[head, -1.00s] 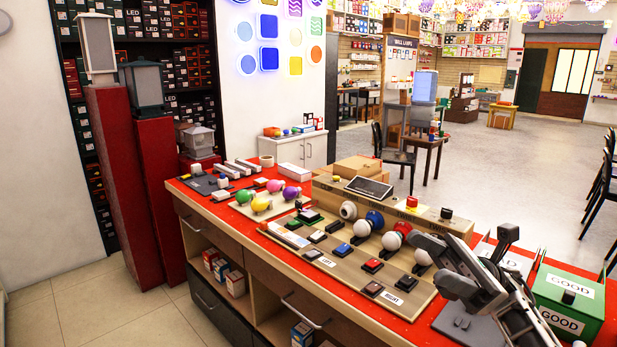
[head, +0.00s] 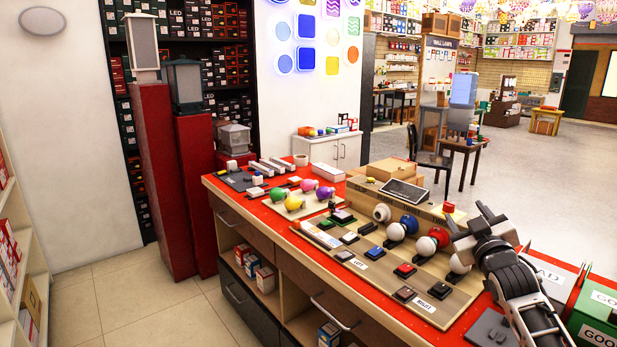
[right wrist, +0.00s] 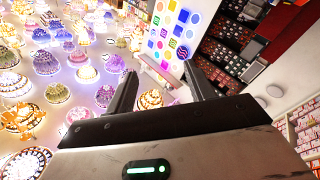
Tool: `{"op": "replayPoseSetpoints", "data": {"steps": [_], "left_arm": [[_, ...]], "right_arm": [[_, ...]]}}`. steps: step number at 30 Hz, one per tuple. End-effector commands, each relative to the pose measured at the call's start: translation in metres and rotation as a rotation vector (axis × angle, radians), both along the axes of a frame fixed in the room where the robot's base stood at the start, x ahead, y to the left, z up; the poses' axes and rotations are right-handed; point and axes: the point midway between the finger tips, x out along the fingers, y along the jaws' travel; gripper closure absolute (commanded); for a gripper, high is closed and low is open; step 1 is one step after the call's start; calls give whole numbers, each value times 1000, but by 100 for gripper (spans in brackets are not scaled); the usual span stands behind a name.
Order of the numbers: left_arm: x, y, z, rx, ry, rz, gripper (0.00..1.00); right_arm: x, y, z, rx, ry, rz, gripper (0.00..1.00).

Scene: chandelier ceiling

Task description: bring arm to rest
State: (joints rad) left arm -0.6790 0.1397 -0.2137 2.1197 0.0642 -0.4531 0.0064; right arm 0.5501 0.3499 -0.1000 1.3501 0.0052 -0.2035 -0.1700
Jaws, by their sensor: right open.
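My right gripper (head: 468,222) reaches in from the lower right of the head view, above the right part of the red counter (head: 440,336). In the right wrist view the two dark fingers of this gripper (right wrist: 160,88) stand well apart with nothing between them. That view looks up toward the lit hanging lamps (right wrist: 110,95). Below and left of the gripper is the wooden test board (head: 375,285) with several bulbs and switches. The arm hides part of the board's right end. My left gripper is not in view.
Green bins (head: 598,318) stand at the counter's right end, close to my right arm. Coloured bulbs (head: 294,203) lie on the counter's left half. Red pillars with lanterns (head: 165,185) stand behind the left end. Tiled floor at the left is clear.

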Motion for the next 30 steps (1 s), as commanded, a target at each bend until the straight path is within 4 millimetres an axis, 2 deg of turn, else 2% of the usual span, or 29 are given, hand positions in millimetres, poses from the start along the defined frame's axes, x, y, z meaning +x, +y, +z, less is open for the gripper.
{"op": "replayPoseSetpoints", "data": {"steps": [4, 5, 6, 11, 14, 18, 20, 23, 24, 27, 30], "left_arm": [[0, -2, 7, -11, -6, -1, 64], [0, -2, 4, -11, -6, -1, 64], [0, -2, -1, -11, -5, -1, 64], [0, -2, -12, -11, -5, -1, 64], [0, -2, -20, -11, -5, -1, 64], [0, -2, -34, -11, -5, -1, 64], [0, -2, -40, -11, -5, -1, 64], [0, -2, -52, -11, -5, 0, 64], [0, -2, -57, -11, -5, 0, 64], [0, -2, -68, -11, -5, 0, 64], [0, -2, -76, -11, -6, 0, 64]], "right_arm": [[-1, -11, -46, 251, 221, -56, 46], [-5, -8, -60, 280, 255, -59, 46], [-13, 2, -80, 271, 266, -43, 46], [-48, 34, -140, 272, 331, 4, 46], [-78, 57, -183, 283, 382, 37, 46], [-135, 94, -245, 313, 466, 90, 46], [-163, 110, -268, 331, 503, 111, 46], [-216, 136, -305, 373, 569, 143, 46], [-240, 147, -318, 394, 598, 155, 46], [-297, 170, -342, 451, 663, 177, 46], [-340, 185, -351, 499, 710, 186, 46]]}}
